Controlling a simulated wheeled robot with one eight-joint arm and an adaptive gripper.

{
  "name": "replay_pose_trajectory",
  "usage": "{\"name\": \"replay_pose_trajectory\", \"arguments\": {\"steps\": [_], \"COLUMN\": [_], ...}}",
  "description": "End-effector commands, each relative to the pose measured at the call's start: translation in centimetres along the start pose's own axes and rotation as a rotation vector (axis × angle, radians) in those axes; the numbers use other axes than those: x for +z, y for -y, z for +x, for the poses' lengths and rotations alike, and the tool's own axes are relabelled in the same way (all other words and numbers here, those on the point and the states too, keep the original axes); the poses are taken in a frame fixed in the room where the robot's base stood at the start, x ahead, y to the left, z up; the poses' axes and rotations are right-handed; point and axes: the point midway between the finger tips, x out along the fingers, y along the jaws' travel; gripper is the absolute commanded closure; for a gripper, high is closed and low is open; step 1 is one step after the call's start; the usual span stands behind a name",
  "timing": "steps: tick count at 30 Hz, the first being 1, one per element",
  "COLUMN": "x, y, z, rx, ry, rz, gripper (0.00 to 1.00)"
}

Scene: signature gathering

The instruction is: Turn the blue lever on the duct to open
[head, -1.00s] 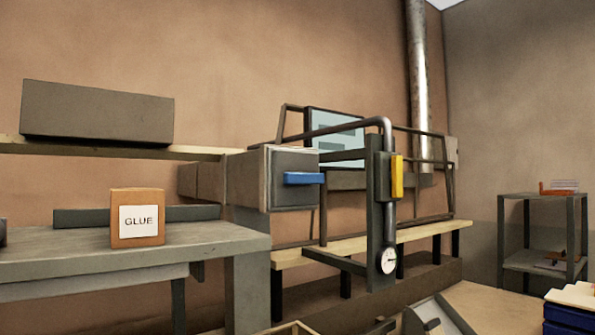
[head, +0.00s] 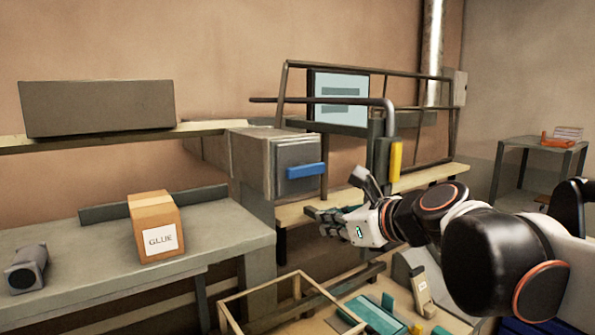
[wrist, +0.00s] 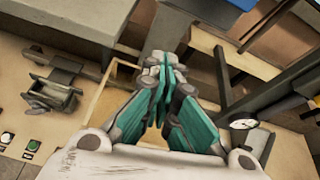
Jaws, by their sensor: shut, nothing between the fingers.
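The blue lever (head: 305,171) lies horizontally on the front face of the grey duct box (head: 262,165) in the head view. My gripper (head: 312,217) is below and slightly right of the lever, apart from it, in front of the wooden bench. In the wrist view my gripper (wrist: 163,75) has its teal fingers together with nothing between them. A blue edge at the top of the wrist view may be the lever; I cannot be sure.
A yellow handle (head: 395,161) on a pipe stands right of the duct. A glue box (head: 156,228) sits on the grey table (head: 215,240) at left. A wooden frame (head: 228,316) is below my gripper. A gauge (wrist: 243,124) shows at right in the wrist view.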

Motion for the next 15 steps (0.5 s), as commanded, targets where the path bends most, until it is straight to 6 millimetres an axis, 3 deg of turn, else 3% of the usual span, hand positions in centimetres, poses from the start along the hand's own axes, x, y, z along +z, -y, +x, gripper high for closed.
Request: {"name": "replay_pose_trajectory", "arguments": {"steps": [1,4,15], "x": [1.4,2.5,2.9], "y": [0.4,0.8,0.9], "z": [-0.1,0.0,0.1], "rx": [0.0,0.0,0.0], "ry": [0.012,0.03,0.038], "rz": [0.05,0.121,0.16], "gripper": [1.0,1.0,1.0]}}
